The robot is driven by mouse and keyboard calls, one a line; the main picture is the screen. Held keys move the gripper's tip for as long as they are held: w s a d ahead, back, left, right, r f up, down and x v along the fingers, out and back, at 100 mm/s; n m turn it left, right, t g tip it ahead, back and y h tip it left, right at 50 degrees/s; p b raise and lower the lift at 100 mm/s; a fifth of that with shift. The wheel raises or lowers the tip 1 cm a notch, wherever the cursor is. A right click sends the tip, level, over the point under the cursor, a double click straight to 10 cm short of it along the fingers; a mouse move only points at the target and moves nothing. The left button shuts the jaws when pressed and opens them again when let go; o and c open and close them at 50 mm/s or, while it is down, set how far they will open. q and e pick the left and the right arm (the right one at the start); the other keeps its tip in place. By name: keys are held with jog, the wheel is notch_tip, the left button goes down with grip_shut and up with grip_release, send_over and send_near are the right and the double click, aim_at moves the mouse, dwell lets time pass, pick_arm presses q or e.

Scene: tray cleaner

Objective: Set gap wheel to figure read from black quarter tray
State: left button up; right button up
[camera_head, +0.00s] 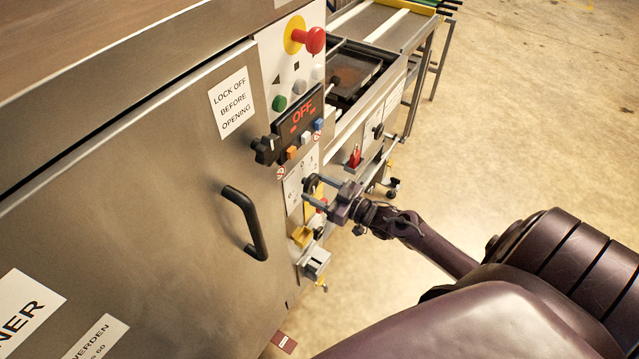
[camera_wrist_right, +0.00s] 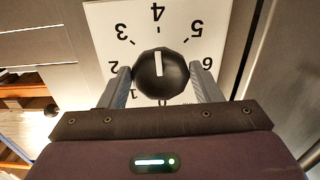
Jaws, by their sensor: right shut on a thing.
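The gap wheel is a round black knob (camera_wrist_right: 160,76) with a white pointer line, on a white dial plate (camera_wrist_right: 100,18) whose figures appear upside down in the right wrist view. The pointer aims about at 4. My right gripper (camera_wrist_right: 162,84) is shut on the knob, one finger on each side. In the head view my right gripper (camera_head: 328,194) is at the machine's control panel, and the knob is hard to make out there. A dark tray (camera_head: 372,76) lies on the infeed beside the machine; no figure on it can be read. My left gripper is not in view.
Above my right gripper are a red stop button (camera_head: 314,40), a display reading OFF (camera_head: 302,114) and a black side knob (camera_head: 265,150). A door handle (camera_head: 246,222) sticks out at left. Yellow and grey fittings (camera_head: 315,262) sit below. The floor at right is clear.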

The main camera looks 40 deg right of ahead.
jog(key=shift+f+m, duration=0.1)
jog(key=shift+m, duration=0.2)
jog(key=o, duration=1)
jog(key=shift+c, duration=0.2)
jog(key=shift+s, duration=0.1)
jog(key=b+v, duration=0.1)
jog(key=v, duration=0.6)
jog(key=shift+s+d, duration=0.15)
jog(key=shift+s, duration=0.15)
